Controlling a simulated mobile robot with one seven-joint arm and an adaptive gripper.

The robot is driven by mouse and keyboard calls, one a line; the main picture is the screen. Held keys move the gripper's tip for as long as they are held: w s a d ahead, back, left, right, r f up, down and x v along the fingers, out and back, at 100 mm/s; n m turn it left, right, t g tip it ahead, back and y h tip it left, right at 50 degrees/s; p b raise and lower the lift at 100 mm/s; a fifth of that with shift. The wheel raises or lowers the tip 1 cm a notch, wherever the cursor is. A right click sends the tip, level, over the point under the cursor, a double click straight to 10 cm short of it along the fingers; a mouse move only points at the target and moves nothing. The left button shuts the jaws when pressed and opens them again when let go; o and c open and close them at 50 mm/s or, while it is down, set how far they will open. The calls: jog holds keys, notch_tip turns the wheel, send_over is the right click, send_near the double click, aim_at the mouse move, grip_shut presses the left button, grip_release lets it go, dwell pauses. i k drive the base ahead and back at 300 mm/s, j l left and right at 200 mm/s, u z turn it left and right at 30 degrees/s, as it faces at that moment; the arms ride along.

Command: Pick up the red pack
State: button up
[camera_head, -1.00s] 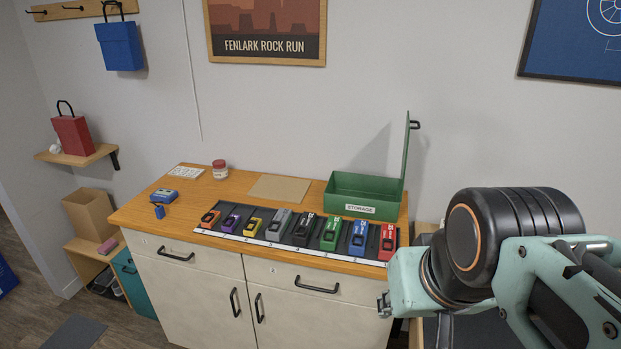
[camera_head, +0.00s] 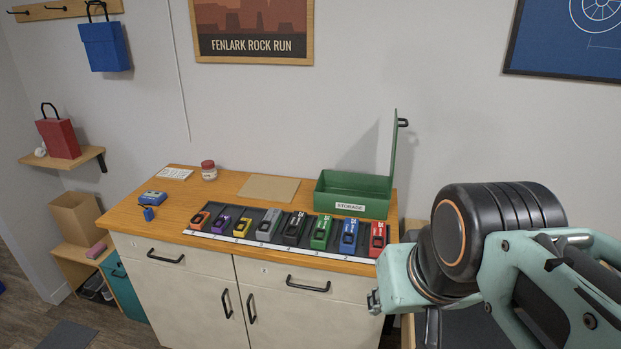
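The red pack (camera_head: 378,239) lies at the right end of a row of coloured packs on a dark tray (camera_head: 335,250) with a white front edge. The tray rests near the front edge of a wooden-topped cabinet. My arm's mint and black wrist (camera_head: 402,280) is in the right foreground, to the right of and nearer than the red pack, apart from it. Nothing covers the red pack.
A blue pack (camera_head: 348,237) lies just left of the red one, then a green pack (camera_head: 321,232). An open green storage box (camera_head: 350,208) stands behind, its lid upright. A jar (camera_head: 209,171) and a cardboard sheet (camera_head: 268,188) lie on the cabinet top (camera_head: 180,212).

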aim_at(378, 243)
jog(key=z, duration=0.5)
jog(key=i+j+z, duration=0.1)
jog(key=j+z, duration=0.15)
jog(key=z, duration=0.15)
jog(key=j+z, duration=0.25)
jog(key=z, duration=0.2)
jog(key=j+z, duration=0.35)
jog(key=j, duration=1.05)
jog(key=l, duration=0.4)
jog(key=k+u, duration=0.05)
